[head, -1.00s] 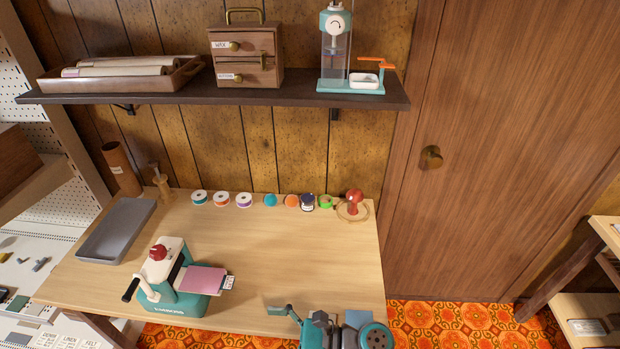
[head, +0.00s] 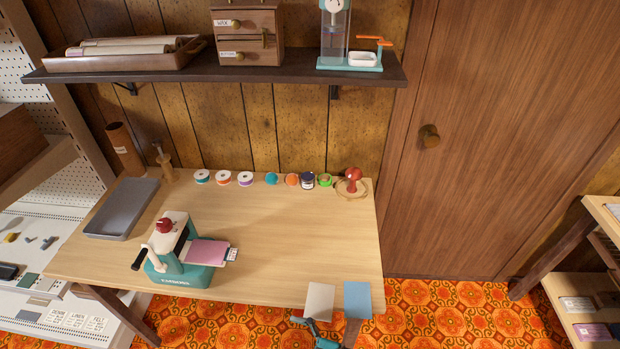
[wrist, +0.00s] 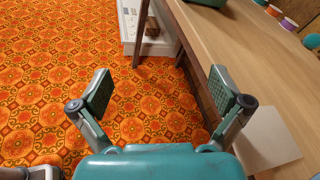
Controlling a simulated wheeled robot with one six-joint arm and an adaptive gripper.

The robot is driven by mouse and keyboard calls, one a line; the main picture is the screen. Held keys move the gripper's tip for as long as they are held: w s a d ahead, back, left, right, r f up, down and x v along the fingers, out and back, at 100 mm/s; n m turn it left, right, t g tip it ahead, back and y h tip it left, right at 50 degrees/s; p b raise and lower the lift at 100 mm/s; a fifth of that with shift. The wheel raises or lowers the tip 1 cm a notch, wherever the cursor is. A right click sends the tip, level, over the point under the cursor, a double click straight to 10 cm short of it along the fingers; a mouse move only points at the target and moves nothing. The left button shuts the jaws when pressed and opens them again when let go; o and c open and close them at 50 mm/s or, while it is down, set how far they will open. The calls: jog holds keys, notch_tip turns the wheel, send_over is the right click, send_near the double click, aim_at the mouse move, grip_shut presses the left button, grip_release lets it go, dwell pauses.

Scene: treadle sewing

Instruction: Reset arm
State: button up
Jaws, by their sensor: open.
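My gripper (wrist: 160,92) is open in the wrist view, its two fingers spread wide with nothing between them. Orange patterned floor shows behind and between the fingers, and the table edge lies just beyond the right finger. In the head view only a small teal and dark part of my arm shows at the bottom, below the table's front edge.
The wooden table (head: 270,235) holds a teal embossing press (head: 172,255), a grey tray (head: 122,208) and several spools at the back. A pale card (head: 319,300) and a blue card (head: 357,299) lie at the front right. The orange floor (head: 440,310) is clear.

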jog(key=s+d+f+n+t+h, duration=0.3)
jog(key=s+d+h, duration=0.2)
jog(key=s+d, duration=0.25)
jog(key=s+d+f+n+t+h, duration=0.2)
jog(key=s+d+f+n+h, duration=0.15)
jog(key=s+d, duration=0.35)
jog(key=s+d+r+n+t+h, duration=0.2)
jog(key=s+d+r+n, duration=0.2)
jog(key=r, duration=0.5)
jog(key=s+d+r+n+t+h, duration=0.2)
jog(key=s+d+r+n+h, duration=0.1)
jog(key=s+d+r+n, duration=0.2)
notch_tip(320, 180, up, 4)
jog(key=s+n, duration=0.2)
jog(key=n, duration=0.1)
jog(key=shift+s+h, duration=0.35)
